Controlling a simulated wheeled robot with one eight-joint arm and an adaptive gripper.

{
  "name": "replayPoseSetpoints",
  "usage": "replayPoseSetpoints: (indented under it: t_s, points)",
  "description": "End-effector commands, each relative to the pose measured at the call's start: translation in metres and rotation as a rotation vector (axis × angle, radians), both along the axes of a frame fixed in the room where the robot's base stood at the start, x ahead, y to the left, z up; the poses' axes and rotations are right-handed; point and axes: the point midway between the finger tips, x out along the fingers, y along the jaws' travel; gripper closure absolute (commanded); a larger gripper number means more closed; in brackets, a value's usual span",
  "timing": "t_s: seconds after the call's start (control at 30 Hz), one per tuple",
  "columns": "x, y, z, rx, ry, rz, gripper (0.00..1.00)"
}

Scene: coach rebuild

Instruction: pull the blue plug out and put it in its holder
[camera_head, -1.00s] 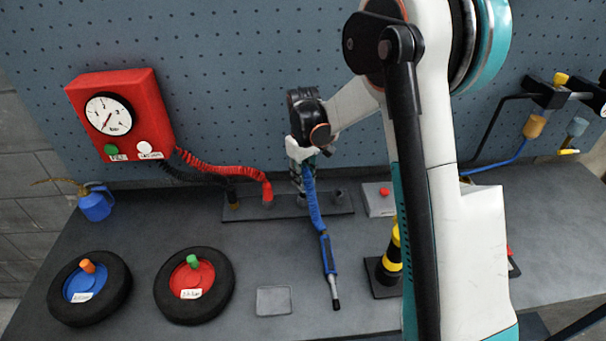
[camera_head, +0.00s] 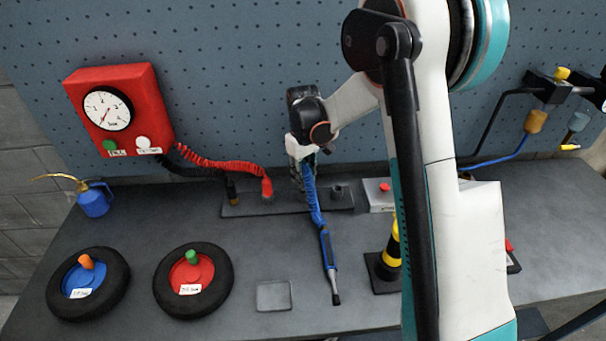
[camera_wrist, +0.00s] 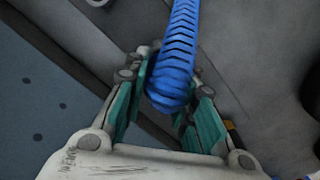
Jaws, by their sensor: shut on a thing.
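My gripper (camera_head: 303,172) is shut on the blue plug (camera_wrist: 170,92); the wrist view shows its ribbed blue end between the teal finger pads. In the head view the fingers hide the plug, and its blue hose (camera_head: 315,208) hangs forward to a blue-handled tool with a black tip (camera_head: 330,256). The gripper is over or just above the dark rail (camera_head: 243,210), between the red plug (camera_head: 267,188) and a short grey post (camera_head: 337,191). I cannot tell whether the plug touches the rail or which post is its holder.
A black plug (camera_head: 231,192) stands at the rail's left end. A red gauge box (camera_head: 150,105) hangs on the pegboard. Two wheels (camera_head: 220,300) and a small grey plate (camera_head: 273,296) lie in front. A black-and-yellow post (camera_head: 390,262) stands right, beside my arm.

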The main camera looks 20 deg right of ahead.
Motion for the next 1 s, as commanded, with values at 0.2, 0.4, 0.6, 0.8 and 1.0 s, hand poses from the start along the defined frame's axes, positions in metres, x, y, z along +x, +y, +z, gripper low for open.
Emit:
replayPoseSetpoints:
  t_s: [0.2, 0.4, 0.6, 0.8, 1.0]
  points:
    - [0.000, 0.000, -0.006, 0.000, 0.000, 0.000, 1.00]
    - [0.000, 0.000, -0.010, 0.000, 0.000, 0.000, 1.00]
    - [0.000, 0.000, -0.015, 0.000, 0.000, 0.000, 1.00]
    - [0.000, 0.000, -0.019, 0.000, 0.000, 0.000, 1.00]
    - [0.000, 0.000, -0.024, 0.000, 0.000, 0.000, 1.00]
